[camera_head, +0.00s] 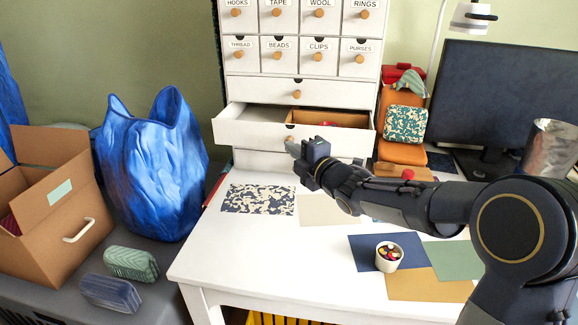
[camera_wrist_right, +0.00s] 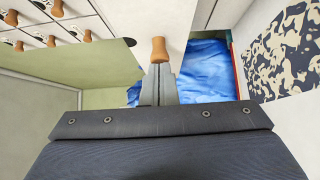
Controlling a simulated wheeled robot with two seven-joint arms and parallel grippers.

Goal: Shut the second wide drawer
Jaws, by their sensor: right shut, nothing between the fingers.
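The second wide drawer (camera_head: 245,127) of the white cabinet stands pulled out, its brown inside (camera_head: 303,117) showing with something red in it. My right gripper (camera_head: 293,149) is at the middle of the drawer's front, by its round wooden knob. In the right wrist view the shut, empty fingers (camera_wrist_right: 157,80) point at the wooden knob (camera_wrist_right: 159,48) on the white front (camera_wrist_right: 150,18). The tips overlap the knob's lower end in the picture; I cannot tell whether they touch. My left gripper is in neither view.
The wide drawer above (camera_head: 260,93) is shut, under rows of small labelled drawers. The white table (camera_head: 215,250) holds a patterned sheet (camera_head: 258,199) and a small cup (camera_head: 388,257). A blue bag (camera_head: 150,170) stands left; an orange bag (camera_head: 398,152) stands right of the cabinet.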

